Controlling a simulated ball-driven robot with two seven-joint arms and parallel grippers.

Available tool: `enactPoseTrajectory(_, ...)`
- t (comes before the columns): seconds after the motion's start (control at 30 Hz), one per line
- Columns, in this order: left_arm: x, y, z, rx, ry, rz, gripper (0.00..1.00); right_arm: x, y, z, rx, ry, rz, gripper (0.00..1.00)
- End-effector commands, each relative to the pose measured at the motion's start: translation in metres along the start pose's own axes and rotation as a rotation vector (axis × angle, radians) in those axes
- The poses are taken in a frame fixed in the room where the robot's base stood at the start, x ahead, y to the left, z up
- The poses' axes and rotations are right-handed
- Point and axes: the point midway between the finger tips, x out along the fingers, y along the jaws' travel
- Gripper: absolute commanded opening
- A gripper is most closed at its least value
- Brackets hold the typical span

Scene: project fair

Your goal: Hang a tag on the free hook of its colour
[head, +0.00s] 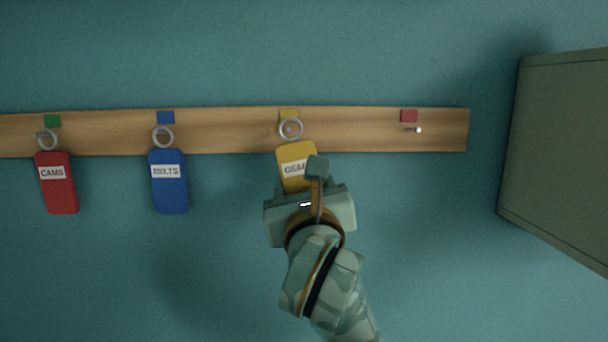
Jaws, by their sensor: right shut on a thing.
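My right gripper (307,180) is shut on the yellow tag (294,154), whose label is partly hidden. The tag's ring (290,128) is at the rail just under the yellow square (289,115); I cannot tell whether it is on a hook. A red tag (60,190) marked CAMS hangs under the green square (52,121). A blue tag (168,192) marked BELTS hangs under the blue square (166,117). My left gripper is not in view.
A bare hook (413,130) sticks out under the red square (409,116). A grey-green box or cabinet (560,150) stands at the right, apart from the rail's end. The teal wall (300,50) above the rail is clear.

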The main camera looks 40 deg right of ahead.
Motion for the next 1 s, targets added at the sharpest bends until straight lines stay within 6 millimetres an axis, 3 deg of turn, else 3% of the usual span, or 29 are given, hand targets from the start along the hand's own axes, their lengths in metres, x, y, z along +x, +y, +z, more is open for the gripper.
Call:
enactPoseTrajectory(0.6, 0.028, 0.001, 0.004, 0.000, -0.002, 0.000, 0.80, 0.043, 0.000, -0.014, -0.001, 0.000, -0.001, 0.41)
enactPoseTrajectory(1.0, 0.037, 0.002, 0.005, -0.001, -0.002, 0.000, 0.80, 0.053, 0.002, -0.024, 0.000, 0.000, 0.000, 0.41)
